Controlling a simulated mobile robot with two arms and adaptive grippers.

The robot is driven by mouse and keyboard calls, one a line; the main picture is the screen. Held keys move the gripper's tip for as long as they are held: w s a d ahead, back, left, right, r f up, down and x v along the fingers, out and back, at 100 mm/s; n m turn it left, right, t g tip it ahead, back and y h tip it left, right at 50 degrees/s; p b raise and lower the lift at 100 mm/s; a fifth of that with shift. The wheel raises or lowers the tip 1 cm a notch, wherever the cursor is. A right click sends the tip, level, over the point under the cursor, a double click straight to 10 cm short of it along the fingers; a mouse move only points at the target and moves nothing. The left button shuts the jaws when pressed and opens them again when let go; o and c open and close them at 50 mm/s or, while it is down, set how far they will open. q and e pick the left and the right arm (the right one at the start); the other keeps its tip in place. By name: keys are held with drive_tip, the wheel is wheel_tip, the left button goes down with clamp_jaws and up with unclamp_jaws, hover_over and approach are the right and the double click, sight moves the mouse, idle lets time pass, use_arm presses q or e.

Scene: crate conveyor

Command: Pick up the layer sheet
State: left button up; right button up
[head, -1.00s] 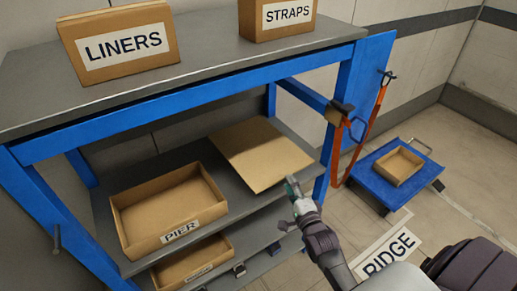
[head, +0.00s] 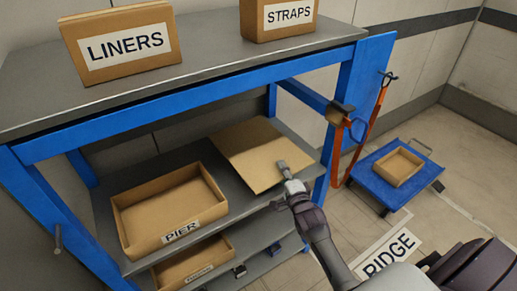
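The layer sheet (head: 245,152) is a flat tan cardboard square. It lies on the right part of the upper grey shelf under the bench, its near edge close to the shelf's front edge. My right gripper (head: 280,187) is at that near edge. One finger shows over the sheet's front part and the other shows lower, near the shelf edge. The fingers look apart. I cannot tell whether either touches the sheet. My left gripper is not in view.
An open PIER box (head: 120,216) stands left of the sheet, with another box (head: 163,278) below. LINERS (head: 120,43) and STRAPS (head: 278,16) boxes stand on the bench top. A blue bench leg, orange strap and blue cart (head: 384,187) are to the right.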

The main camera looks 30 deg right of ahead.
clamp_jaws()
drive_tip(key=shift+r, duration=0.1)
